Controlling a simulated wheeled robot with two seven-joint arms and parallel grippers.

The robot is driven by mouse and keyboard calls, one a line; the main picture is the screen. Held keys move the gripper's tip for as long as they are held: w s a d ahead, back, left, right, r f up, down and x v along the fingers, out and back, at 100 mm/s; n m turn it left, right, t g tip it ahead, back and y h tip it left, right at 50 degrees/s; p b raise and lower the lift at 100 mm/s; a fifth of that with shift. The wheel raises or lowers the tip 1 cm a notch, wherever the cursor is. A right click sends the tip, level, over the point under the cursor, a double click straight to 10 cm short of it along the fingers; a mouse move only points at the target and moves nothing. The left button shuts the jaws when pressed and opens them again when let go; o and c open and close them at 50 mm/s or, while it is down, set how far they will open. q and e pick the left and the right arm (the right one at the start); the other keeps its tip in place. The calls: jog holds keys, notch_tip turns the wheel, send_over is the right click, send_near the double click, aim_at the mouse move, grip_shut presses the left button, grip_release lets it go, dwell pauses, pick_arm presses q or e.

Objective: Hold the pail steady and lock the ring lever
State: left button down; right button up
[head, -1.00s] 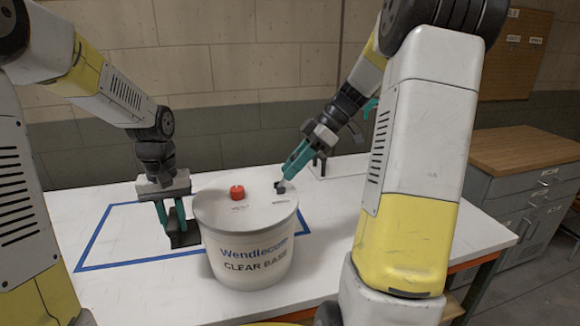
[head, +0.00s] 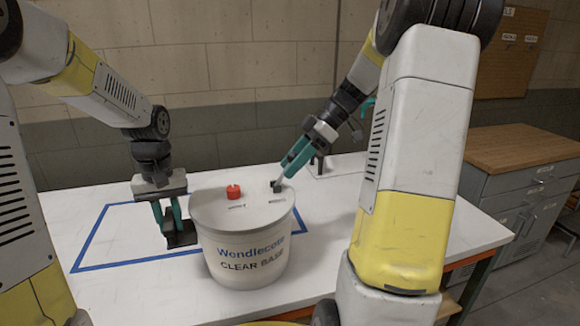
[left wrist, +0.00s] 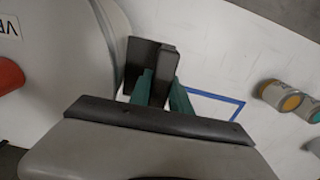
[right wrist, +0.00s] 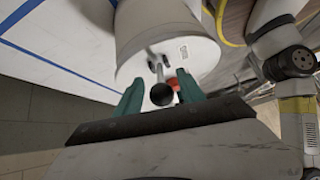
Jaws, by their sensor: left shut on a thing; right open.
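The white pail (head: 243,262), marked CLEAR BASE, stands upright on the table. Its lid carries a red cap (head: 233,191) and a small dark lever piece (head: 276,186) near the far right rim. My left gripper (head: 168,222) is at the pail's left side, shut on a dark block (left wrist: 150,62) that sits against the pail wall. My right gripper (head: 288,173) is open, tilted down over the lid beside the lever piece. In the right wrist view, a round dark end on a grey stem (right wrist: 162,94) shows between the open fingers; contact cannot be told.
Blue tape (head: 92,240) outlines an area of the white table (head: 345,225), left of and behind the pail. A small dark stand (head: 320,163) is behind the right gripper. A wood-topped cabinet (head: 520,148) stands right.

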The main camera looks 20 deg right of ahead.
jog(key=v, duration=1.1)
pick_arm(q)
jog(key=c, duration=1.1)
grip_release()
notch_tip(320, 180, up, 12)
jog(key=s+a+t, duration=0.1)
jog(key=s+t, duration=0.1)
jog(key=s, duration=0.3)
jog(key=s+a+r+t+h, duration=0.1)
jog(key=s+t, duration=0.1)
jog(key=s, duration=0.4)
jog(key=s+a+r+m+t+h, duration=0.1)
jog(key=s+t, duration=0.1)
jog(key=s, duration=0.3)
jog(key=shift+s, duration=0.4)
pick_arm(e)
jog(key=s+a+f+m+t+h, duration=0.2)
jog(key=s+a+m, duration=0.4)
jog(key=s, duration=0.3)
jog(key=s+a+f+m+t+h, duration=0.3)
jog(key=s+a+m, duration=0.3)
jog(key=s+m, duration=0.3)
jog(key=shift+a+t+h, duration=0.25)
jog(key=shift+t+h, duration=0.35)
